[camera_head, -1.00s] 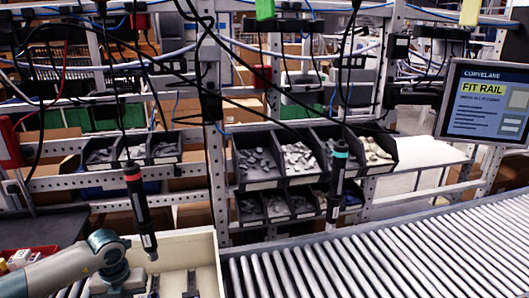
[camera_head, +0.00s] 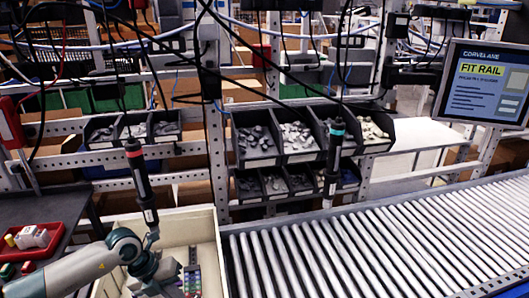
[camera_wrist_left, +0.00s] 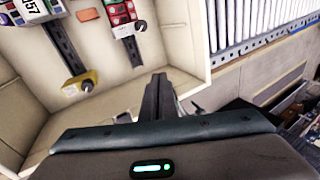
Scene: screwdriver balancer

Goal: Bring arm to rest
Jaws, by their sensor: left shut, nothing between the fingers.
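My left arm comes in from the left in the head view. Its gripper (camera_head: 158,288) is over the cream crate (camera_head: 203,227), partly cut off by the bottom edge. In the left wrist view its fingers (camera_wrist_left: 158,92) are shut together with nothing between them, and the crate wall (camera_wrist_left: 187,42) is beyond them. A screwdriver with a red collar (camera_head: 142,187) hangs upright on a cable above the crate. A second one with a teal collar (camera_head: 334,157) hangs by the roller conveyor. My right gripper is not in view.
Dark rails with coloured modules (camera_wrist_left: 122,12) lie in the crate. A red tray (camera_head: 30,250) with small parts stands at the left. The roller conveyor (camera_head: 370,245) is bare. Parts bins (camera_head: 255,140) stand behind, and a screen (camera_head: 487,83) reads FIT RAIL.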

